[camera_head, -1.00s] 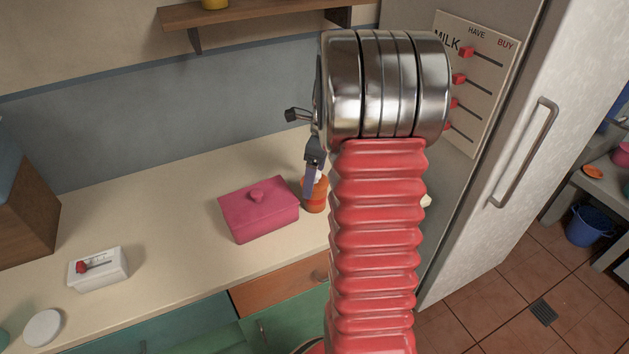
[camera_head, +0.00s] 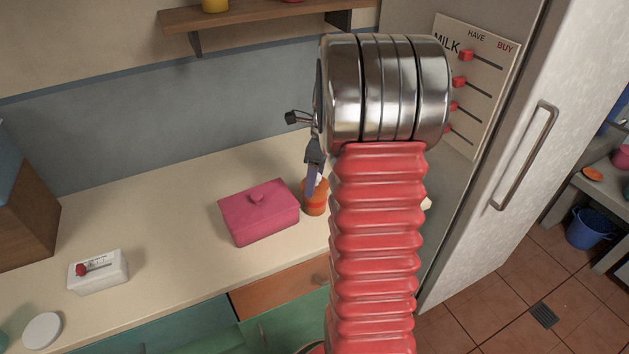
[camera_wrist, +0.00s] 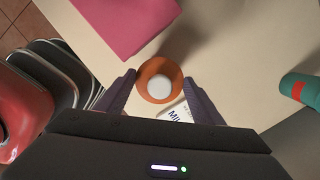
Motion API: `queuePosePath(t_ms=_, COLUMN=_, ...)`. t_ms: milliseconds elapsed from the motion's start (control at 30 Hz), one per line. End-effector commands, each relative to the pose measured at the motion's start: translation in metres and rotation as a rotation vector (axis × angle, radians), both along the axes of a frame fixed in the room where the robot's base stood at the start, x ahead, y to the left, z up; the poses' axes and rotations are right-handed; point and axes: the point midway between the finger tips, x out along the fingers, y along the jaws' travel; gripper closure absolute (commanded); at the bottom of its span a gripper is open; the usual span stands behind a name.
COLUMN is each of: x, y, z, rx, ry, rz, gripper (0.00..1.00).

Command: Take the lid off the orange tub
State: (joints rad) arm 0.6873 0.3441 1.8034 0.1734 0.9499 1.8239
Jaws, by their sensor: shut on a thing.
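The orange tub (camera_head: 315,202) stands on the counter just right of the pink box, partly hidden by my arm in the head view. In the wrist view, its round orange top (camera_wrist: 145,84) has a white round piece (camera_wrist: 158,91) in the middle. My gripper (camera_wrist: 159,84) is over the tub with its two purple fingers on opposite sides of the orange top, shut on the lid. In the head view, one finger (camera_head: 313,178) reaches down to the tub's upper part. Any gap between lid and tub is hidden.
The pink lidded box (camera_head: 262,222) stands close to the tub's left. A teal and red object (camera_wrist: 300,88) is at the right in the wrist view. The fridge (camera_head: 490,200) is to the right.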

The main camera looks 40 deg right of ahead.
Motion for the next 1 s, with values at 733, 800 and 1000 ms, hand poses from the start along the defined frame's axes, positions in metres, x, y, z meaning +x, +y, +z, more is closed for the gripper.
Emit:
queuePosePath(t_ms=733, x=0.0, y=-0.001, z=0.095, rx=-0.002, ry=-0.002, rz=0.0, gripper=0.6)
queuePosePath(t_ms=800, x=0.0, y=0.0, z=0.099, rx=-0.001, ry=-0.001, rz=0.0, gripper=0.6)
queuePosePath(t_ms=1000, x=0.0, y=0.0, z=0.1, rx=0.0, ry=0.0, rz=-0.001, gripper=0.6)
